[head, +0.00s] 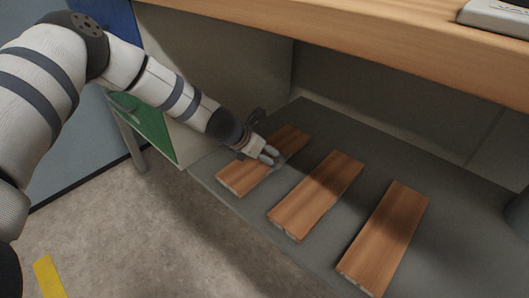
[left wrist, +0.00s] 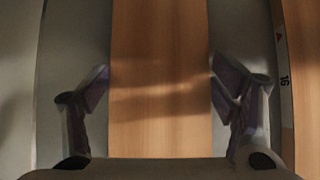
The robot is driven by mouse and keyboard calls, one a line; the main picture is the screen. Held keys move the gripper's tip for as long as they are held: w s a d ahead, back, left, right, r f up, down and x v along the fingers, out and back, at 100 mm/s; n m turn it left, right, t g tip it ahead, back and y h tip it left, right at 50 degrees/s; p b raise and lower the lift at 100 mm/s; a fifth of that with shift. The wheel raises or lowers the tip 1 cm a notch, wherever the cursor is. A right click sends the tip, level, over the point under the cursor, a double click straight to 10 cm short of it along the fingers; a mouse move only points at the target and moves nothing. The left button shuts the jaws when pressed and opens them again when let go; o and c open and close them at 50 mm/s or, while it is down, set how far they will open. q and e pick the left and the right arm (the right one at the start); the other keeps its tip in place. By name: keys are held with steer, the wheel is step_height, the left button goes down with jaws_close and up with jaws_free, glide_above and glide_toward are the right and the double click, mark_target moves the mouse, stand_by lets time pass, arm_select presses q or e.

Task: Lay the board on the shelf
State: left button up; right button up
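A narrow wooden board (head: 238,177) lies on the grey shelf (head: 318,118), the leftmost of three in the head view. My left gripper (head: 269,156) is low over its middle, covering part of it. In the left wrist view the board (left wrist: 160,130) runs straight up the middle between the fingertips of my left gripper (left wrist: 160,68), one at each long edge. The tips look very near the edges; I cannot tell whether they press on them. My right gripper is not in view.
Two similar boards, a middle one (head: 316,194) and a right one (head: 385,238), lie to the right with gaps between them. A wooden worktop (head: 380,38) overhangs the shelf. A pale side panel and a green panel (head: 150,125) stand at the left.

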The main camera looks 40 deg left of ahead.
arm_select(q)
steer(key=o, duration=0.4)
steer(key=p+v, duration=0.6)
steer(key=v, duration=0.6)
steer(key=shift+r, duration=0.2)
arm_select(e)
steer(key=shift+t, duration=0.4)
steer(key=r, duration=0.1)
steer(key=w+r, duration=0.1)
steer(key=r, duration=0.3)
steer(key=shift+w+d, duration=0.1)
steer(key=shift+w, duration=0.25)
arm_select(q)
steer(key=shift+s+f, duration=0.1)
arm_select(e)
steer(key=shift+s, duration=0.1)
